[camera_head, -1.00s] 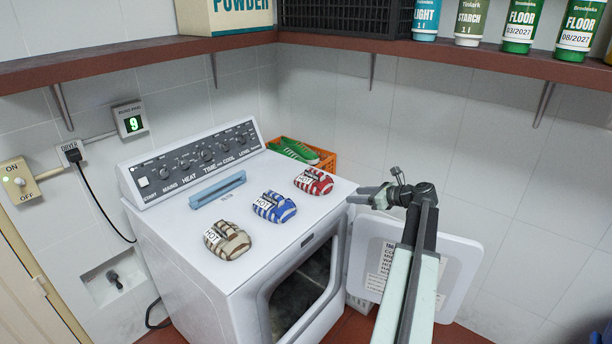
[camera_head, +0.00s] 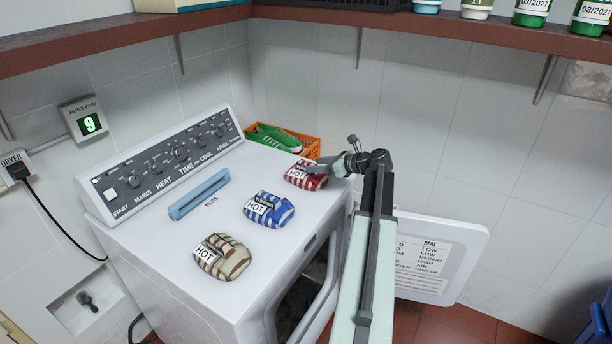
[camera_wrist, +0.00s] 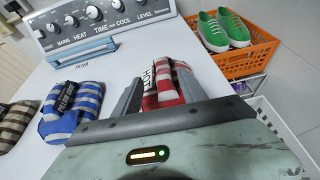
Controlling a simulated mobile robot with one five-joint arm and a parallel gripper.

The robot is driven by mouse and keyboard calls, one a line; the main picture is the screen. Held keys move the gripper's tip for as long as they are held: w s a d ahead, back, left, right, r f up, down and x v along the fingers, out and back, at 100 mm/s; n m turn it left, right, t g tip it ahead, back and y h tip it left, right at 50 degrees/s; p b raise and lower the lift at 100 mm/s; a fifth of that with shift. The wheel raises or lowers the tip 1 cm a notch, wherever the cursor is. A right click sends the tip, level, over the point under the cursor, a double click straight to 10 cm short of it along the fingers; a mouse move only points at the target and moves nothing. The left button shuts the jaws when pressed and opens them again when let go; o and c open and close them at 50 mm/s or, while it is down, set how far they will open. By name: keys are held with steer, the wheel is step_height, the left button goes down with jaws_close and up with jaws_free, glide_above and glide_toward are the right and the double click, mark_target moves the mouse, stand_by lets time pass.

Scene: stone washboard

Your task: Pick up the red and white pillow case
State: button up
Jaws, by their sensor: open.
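The red and white striped pillow case (camera_head: 301,173) is a folded bundle with a "HOT" label, lying on the dryer top at its right rear. It also shows in the wrist view (camera_wrist: 168,84). My gripper (camera_head: 318,167) is at its right side in the head view. In the wrist view my gripper (camera_wrist: 150,92) is open, with one finger on each side of the near part of the bundle. The gripper body hides the bundle's near end. I cannot tell whether the fingers touch it.
A blue striped bundle (camera_head: 268,209) and a brown striped bundle (camera_head: 222,257) lie on the white dryer (camera_head: 165,245). A blue filter handle (camera_head: 199,194) stands behind them. An orange crate (camera_head: 312,148) with green shoes is beyond. The dryer door (camera_head: 440,262) hangs open at right.

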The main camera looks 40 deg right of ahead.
mark_target(312, 164)
steer(key=x, duration=0.1)
steer(key=b+x, duration=0.1)
steer(key=x, duration=0.1)
steer(key=b+x, duration=0.1)
steer(key=x, duration=0.1)
steer(key=shift+w+d+f, duration=0.1)
steer(key=shift+w+d, duration=0.15)
jaws_close()
